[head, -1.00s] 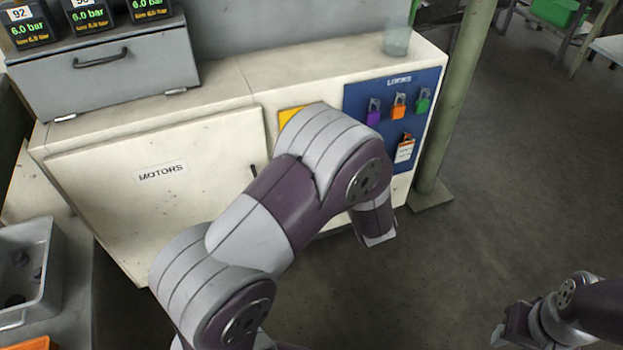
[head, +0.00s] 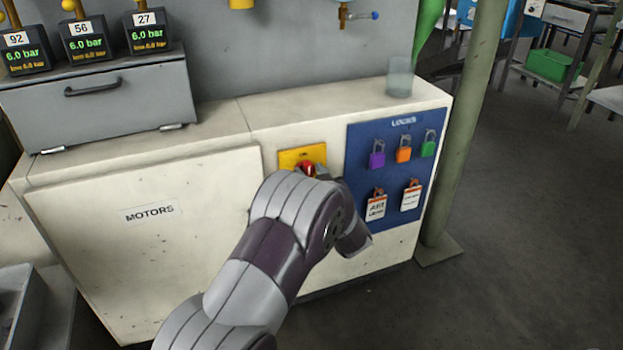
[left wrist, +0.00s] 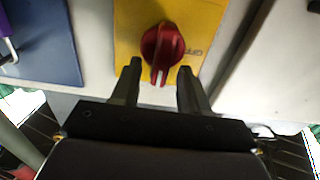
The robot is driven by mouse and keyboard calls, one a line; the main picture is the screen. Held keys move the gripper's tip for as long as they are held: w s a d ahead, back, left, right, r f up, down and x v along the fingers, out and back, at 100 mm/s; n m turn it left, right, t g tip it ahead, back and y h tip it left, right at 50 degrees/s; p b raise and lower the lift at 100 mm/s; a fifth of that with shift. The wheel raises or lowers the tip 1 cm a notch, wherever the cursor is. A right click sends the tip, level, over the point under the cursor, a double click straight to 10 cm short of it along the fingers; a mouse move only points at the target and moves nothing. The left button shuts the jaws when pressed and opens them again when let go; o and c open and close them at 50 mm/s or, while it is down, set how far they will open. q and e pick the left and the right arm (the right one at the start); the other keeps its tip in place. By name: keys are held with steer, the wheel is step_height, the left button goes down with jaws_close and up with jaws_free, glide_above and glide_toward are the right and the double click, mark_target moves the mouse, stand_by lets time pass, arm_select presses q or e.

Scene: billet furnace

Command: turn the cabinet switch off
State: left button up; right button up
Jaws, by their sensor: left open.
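The cabinet switch is a red rotary knob (head: 308,168) on a yellow plate (head: 288,157) on the white cabinet's front. In the left wrist view the red knob (left wrist: 162,46) shows whole, its pale-marked handle pointing down in that picture, on the yellow plate (left wrist: 128,30). My left gripper (left wrist: 158,70) is open, with one dark fingertip on each side of the knob's lower end. I cannot tell whether the fingers touch it. In the head view my left arm hides most of the gripper and part of the plate. My right gripper is not in view.
The white cabinet has a door labelled MOTORS (head: 150,212). A blue lock board (head: 363,150) with padlocks and tags is right of the switch. A clear cup (head: 399,78) and a grey case (head: 110,100) stand on top. A green post (head: 462,140) stands at the right.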

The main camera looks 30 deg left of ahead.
arm_select(q)
jaws_close()
steer(key=shift+n, duration=0.3)
steer(key=n, duration=0.2)
steer(key=shift+s+a+n, duration=0.15)
steer(key=shift+s+n, duration=0.1)
steer(key=shift+n, duration=0.15)
steer(key=shift+s+a+f+n+b, duration=0.15)
steer(key=shift+f+n+b, duration=0.2)
steer(key=shift+n+b, duration=1.7)
steer(key=shift+s+a+f+n+b, duration=0.3)
steer(key=shift+n+b, duration=0.8)
steer(key=shift+n, duration=1.7)
steer(key=shift+s+f+n+b, duration=0.1)
steer(key=shift+f+n+b, duration=0.3)
steer(key=shift+n+b, duration=1.65)
steer(key=shift+n+p, duration=0.4)
steer(key=shift+n, duration=0.1)
